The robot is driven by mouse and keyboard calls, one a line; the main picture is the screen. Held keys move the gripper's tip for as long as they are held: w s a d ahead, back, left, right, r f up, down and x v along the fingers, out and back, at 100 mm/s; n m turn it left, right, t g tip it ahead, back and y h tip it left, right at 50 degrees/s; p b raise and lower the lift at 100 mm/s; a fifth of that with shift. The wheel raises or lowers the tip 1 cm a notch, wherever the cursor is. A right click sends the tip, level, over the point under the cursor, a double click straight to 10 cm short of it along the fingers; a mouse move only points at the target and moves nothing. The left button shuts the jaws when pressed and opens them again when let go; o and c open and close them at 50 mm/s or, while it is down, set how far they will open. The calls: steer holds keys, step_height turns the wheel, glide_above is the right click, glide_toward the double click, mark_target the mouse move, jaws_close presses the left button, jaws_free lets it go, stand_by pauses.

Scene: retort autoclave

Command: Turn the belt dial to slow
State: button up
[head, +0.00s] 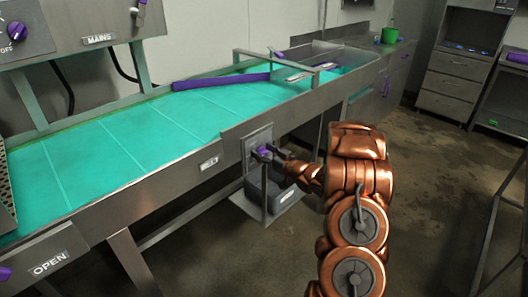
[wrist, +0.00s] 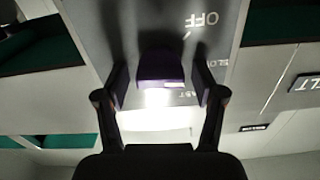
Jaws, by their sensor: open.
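The belt dial is a purple knob (head: 261,151) on a grey plate (head: 259,136) on the conveyor's front side, right of a small label (head: 209,163). In the wrist view the purple knob (wrist: 160,66) lies between the two dark fingers of my gripper (wrist: 160,84), with a gap visible on each side. My gripper (head: 272,152) is open at the dial in the head view. The plate shows OFF, part of SLOW and part of FAST, upside down in the wrist view. I cannot tell which mark the knob points to. Glare covers its near end.
The turquoise conveyor belt (head: 130,140) runs above the dial, with a purple bar (head: 221,81) across it. A grey bin (head: 272,190) sits below the dial. An OPEN panel (head: 48,264) is at front left. A green cup (head: 390,35) stands far back. Floor at right is clear.

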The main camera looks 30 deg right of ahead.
steer(key=v, duration=1.2)
stand_by(0.4)
